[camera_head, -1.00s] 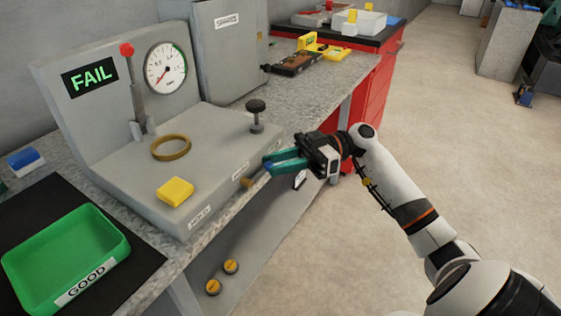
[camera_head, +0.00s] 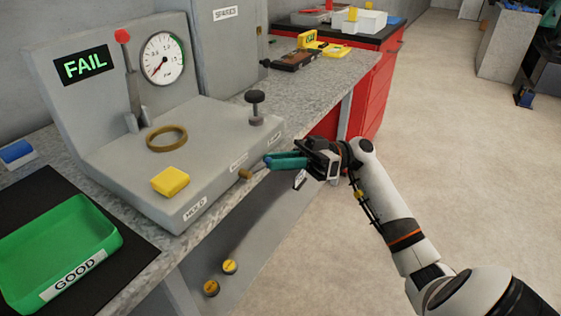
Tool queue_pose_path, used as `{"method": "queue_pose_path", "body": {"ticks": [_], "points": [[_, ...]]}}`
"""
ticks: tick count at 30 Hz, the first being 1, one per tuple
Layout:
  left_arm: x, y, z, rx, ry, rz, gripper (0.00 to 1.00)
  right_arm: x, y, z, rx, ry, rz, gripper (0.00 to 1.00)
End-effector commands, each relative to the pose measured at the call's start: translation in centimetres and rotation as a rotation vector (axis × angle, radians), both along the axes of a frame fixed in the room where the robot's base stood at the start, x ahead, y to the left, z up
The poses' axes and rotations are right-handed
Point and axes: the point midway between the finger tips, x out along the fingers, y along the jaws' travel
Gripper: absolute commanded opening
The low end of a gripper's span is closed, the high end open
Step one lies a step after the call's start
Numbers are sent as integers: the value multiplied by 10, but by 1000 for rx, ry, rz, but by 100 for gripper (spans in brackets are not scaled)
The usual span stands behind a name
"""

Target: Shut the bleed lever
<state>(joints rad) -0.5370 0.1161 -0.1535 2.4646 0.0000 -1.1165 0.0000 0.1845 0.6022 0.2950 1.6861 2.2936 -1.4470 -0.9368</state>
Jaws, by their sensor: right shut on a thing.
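The bleed lever (camera_head: 246,174) is a small brass-coloured piece on the front face of the grey test rig (camera_head: 215,140), below its white labels. My right gripper (camera_head: 268,162) is at the right end of the lever, its teal fingers pointing left. The fingers are shut on the lever, and they hide its outer end. The rig's panel reads FAIL (camera_head: 85,65), and beside it is a round gauge (camera_head: 163,58) with its needle to the lower left. My left gripper is not in view.
On the rig are a red-knobbed upright lever (camera_head: 131,80), a brass ring (camera_head: 166,138), a yellow block (camera_head: 170,181) and a black knob (camera_head: 256,107). A green GOOD tray (camera_head: 60,245) lies at the lower left.

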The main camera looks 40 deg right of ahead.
Motion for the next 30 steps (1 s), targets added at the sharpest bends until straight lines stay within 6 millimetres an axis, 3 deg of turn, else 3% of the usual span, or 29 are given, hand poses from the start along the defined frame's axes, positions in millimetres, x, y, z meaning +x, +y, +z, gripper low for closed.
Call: {"method": "queue_pose_path", "body": {"ticks": [5, 6, 10, 20, 30], "points": [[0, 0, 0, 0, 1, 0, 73, 0, 0, 0, 2, 1, -1, 0], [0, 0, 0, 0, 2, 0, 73, 0, 0, 0, 2, 1, -1, 21], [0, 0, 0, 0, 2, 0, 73, 0, 0, 0, 1, 1, -1, 41], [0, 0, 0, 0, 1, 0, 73, -1, -7, -2, 1, 1, -3, 41], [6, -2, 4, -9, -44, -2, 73, -16, -70, -15, 2, 2, -4, 41]]}}
